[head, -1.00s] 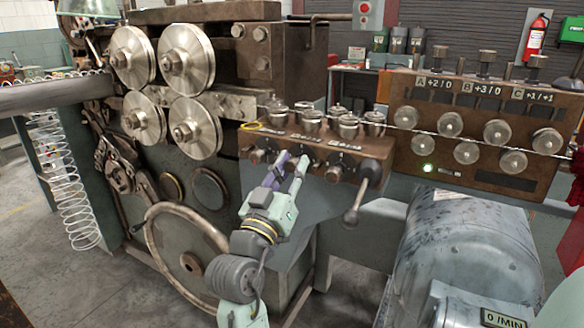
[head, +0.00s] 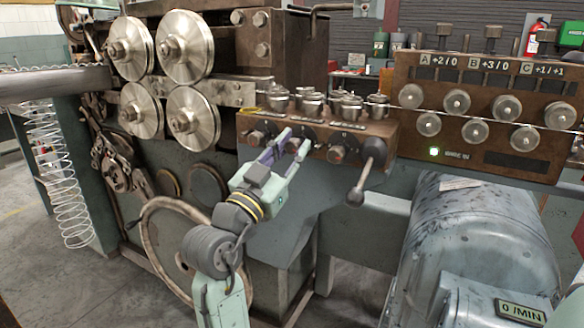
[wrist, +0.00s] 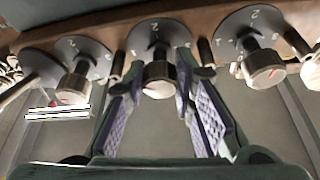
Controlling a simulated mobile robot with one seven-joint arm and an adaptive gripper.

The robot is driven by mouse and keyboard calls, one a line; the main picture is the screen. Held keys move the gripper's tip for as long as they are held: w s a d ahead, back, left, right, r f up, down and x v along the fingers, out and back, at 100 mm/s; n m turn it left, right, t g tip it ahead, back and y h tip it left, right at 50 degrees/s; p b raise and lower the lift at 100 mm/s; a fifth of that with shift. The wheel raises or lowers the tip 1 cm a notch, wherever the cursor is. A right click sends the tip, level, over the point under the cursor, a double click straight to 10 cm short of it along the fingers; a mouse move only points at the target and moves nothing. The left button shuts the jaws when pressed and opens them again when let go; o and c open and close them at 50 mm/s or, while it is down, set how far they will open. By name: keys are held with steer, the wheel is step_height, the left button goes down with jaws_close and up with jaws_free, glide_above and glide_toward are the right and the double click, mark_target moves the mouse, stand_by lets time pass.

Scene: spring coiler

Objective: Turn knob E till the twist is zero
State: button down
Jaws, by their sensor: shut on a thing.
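A brown block (head: 388,128) carries a row of dark round knobs on its front face. My gripper (head: 282,142) is at the middle knob, which it mostly hides in the head view. In the wrist view my gripper (wrist: 158,82) has a purple-padded finger on each side of the middle knob (wrist: 158,84), shut on it. That knob has a silver cap and a numbered dial plate behind it. Similar knobs stand to its left (wrist: 76,86) and right (wrist: 264,70). The letters by the knobs are too small to read, so I cannot confirm which is E.
The roller panel (head: 402,72) at right reads A +2/0, B +3/0, C +1/+1, with a green lamp. A large motor (head: 470,240) and a handwheel (head: 150,222) flank my arm.

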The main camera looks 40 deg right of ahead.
steer(key=m+b, duration=0.1)
steer(key=m+g+b, duration=0.2)
steer(key=m, duration=0.1)
steer(key=shift+w+f+b, duration=0.1)
steer(key=shift+f+b, duration=0.15)
steer(key=shift+b, duration=0.05)
steer(key=m+g+b, duration=0.2)
steer(key=m+b, duration=0.1)
steer(key=m, duration=0.2)
steer(key=shift+r, duration=0.15)
steer(key=m+g+y+b, duration=0.1)
steer(key=m+g+b, duration=0.1)
steer(key=m, duration=0.2)
steer(key=shift+r, duration=0.15)
steer(key=shift+r+m+g+y, duration=0.1)
steer(key=shift+m+g+y, duration=0.4)
steer(key=shift+m, duration=1.4)
steer(key=shift+y, duration=0.3)
steer(key=c, duration=1.6)
jaws_free()
steer(key=shift+c, duration=0.2)
steer(key=shift+o, duration=0.2)
steer(key=shift+a, duration=0.1)
